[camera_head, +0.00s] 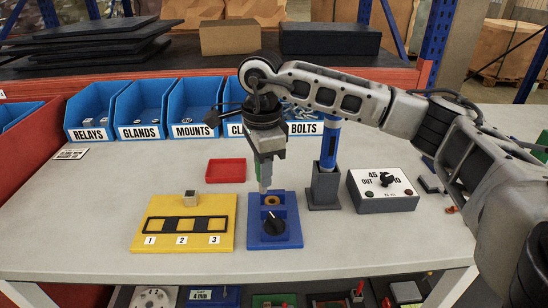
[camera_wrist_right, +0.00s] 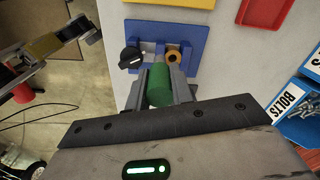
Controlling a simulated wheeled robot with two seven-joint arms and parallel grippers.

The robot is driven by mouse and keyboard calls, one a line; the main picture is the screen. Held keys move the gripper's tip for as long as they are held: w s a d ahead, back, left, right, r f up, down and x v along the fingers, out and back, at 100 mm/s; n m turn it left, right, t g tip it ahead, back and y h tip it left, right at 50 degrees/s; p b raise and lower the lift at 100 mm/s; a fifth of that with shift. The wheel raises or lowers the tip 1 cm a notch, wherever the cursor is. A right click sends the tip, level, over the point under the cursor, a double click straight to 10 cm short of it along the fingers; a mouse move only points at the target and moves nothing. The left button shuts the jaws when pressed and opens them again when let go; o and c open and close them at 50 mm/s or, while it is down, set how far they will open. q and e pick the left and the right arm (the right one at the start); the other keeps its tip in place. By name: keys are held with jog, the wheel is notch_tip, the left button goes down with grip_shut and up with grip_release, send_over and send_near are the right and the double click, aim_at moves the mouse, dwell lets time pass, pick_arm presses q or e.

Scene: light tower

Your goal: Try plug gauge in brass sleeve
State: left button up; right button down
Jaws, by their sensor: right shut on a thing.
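My right gripper (camera_head: 264,172) is shut on the plug gauge, above the blue fixture. The gauge's green handle (camera_wrist_right: 159,86) shows between the fingers in the right wrist view. Its grey pin (camera_head: 265,186) points down. In the wrist view the sleeve (camera_wrist_right: 173,54) lies just right of the pin. The pin appears above the sleeve; the exact gap cannot be told.
A yellow board (camera_head: 144,230) with numbered slots and a small metal block stands left of the fixture. A grey holder (camera_head: 325,190) with a blue tool and a dial box (camera_head: 383,204) stand right. A red tray (camera_head: 226,171) and labelled blue bins (camera_head: 93,110) lie behind.

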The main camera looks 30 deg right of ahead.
pick_arm(q)
jog(key=shift+w+r, duration=0.1)
jog(key=shift+r, duration=0.05)
pick_arm(e)
jog(key=d+m, duration=0.1)
jog(key=m, duration=0.1)
jog(key=w+d+m, duration=0.1)
jog(key=m, duration=0.1)
jog(key=d+m, duration=0.1)
jog(key=m, duration=0.1)
jog(key=shift+w+m, duration=0.2)
jog(key=shift+m, duration=0.1)
jog(key=shift+f, duration=0.1)
jog(key=shift+f+b, duration=1.3)
jog(key=shift+f, duration=0.75)
pick_arm(q)
jog(key=shift+w+d+f, duration=0.15)
jog(key=shift+d+f, duration=0.1)
jog(key=shift+f, duration=0.1)
jog(key=shift+r, duration=0.1)
jog(key=shift+f, duration=0.25)
jog(key=shift+f, duration=0.2)
pick_arm(e)
jog(key=shift+f, duration=0.55)
